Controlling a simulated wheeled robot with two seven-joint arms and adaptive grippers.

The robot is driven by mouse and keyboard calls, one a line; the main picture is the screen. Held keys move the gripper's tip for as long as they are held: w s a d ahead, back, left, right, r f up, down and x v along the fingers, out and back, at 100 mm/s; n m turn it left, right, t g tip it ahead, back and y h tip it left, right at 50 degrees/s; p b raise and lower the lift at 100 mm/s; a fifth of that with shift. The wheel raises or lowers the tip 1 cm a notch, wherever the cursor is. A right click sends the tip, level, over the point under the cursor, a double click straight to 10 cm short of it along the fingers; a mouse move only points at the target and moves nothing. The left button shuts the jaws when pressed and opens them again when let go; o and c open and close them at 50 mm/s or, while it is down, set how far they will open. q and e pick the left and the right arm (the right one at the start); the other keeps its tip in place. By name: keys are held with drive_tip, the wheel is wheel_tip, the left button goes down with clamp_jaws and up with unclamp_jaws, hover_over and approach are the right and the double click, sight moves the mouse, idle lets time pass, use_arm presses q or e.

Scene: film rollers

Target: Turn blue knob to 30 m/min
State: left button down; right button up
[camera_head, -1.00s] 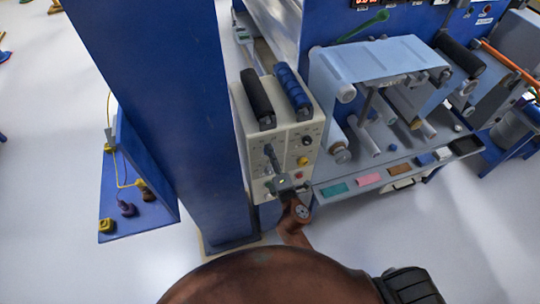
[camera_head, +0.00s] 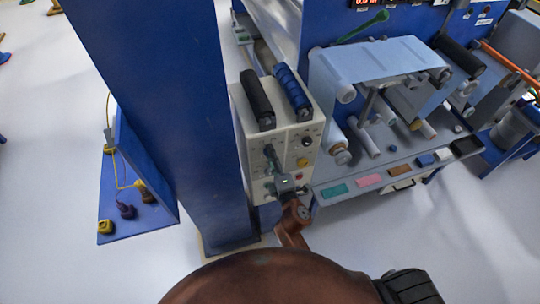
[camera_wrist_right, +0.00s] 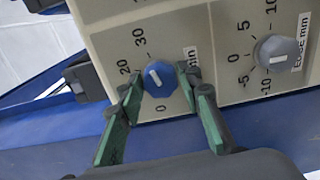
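The blue knob (camera_wrist_right: 161,79) is on the pale front panel of a machine box, with a dial marked 0, 20 and 30 in the right wrist view. Its white pointer line leans up and left, between the 20 and 30 marks. My right gripper (camera_wrist_right: 160,80) has its green fingertips on either side of the knob, seemingly touching it. Other dial marks are hidden behind the left finger. In the head view, my right gripper (camera_head: 285,183) is at the lower part of the panel (camera_head: 284,148) and hides the knob. My left gripper is not in view.
A grey knob (camera_wrist_right: 279,52) with its own dial is close to the right of the blue one. The box carries a black roller (camera_head: 257,98) and a blue roller (camera_head: 292,91). A blue column (camera_head: 165,110) stands close on the left. A roller shelf (camera_head: 345,187) is at the right.

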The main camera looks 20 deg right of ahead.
drive_tip(key=o, duration=0.3)
drive_tip(key=s, duration=0.7)
drive_tip(key=shift+s, duration=0.25)
drive_tip(key=shift+d, duration=0.1)
idle(0.3)
